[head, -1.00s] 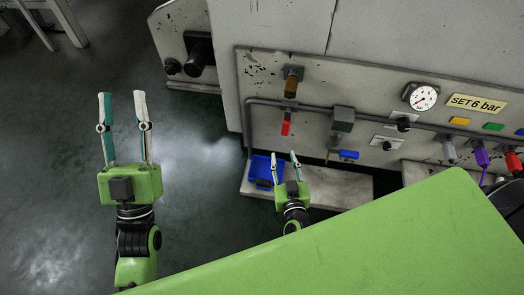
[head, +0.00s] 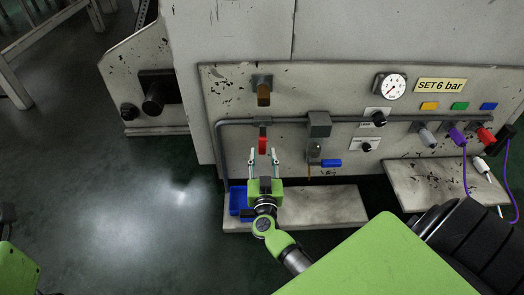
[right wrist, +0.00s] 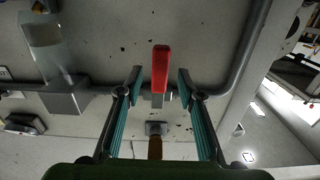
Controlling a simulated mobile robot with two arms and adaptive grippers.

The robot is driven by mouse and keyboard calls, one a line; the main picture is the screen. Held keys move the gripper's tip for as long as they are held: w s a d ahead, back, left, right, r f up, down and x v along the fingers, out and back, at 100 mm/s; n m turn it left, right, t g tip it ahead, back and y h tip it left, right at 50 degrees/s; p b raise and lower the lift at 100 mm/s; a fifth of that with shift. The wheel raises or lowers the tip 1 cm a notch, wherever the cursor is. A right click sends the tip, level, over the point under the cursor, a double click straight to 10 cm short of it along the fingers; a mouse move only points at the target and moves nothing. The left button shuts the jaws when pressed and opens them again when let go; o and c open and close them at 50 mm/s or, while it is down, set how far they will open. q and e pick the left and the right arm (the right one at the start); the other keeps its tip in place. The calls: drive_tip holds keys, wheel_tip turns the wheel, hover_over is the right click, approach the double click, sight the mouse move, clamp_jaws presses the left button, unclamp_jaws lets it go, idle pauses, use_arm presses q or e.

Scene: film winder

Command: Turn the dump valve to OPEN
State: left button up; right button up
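A red lever handle (head: 263,140) hangs straight down from the grey pipe on the panel; I take it as the dump valve's handle, though no label on it is readable. My right gripper (head: 262,158) is open, just below and in front of it, fingers pointing at the panel. In the right wrist view the red lever (right wrist: 160,68) lies between the two spread fingertips (right wrist: 160,76), with a gap on each side; I see no contact. Of my left arm, only a green part shows at the lower left edge; its fingers are out of view.
A brown-handled fitting (head: 263,95) sits above the lever. A grey box (head: 319,124) and blue handle (head: 331,163) are to the right, beyond them a gauge (head: 390,86) and coloured connectors. A blue bin (head: 238,201) stands on the ledge (head: 330,212) below.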

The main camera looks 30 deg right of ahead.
sight(263, 148)
drive_tip(key=b+x, duration=0.1)
drive_tip(key=x, duration=0.4)
drive_tip(key=shift+a, duration=0.1)
clamp_jaws()
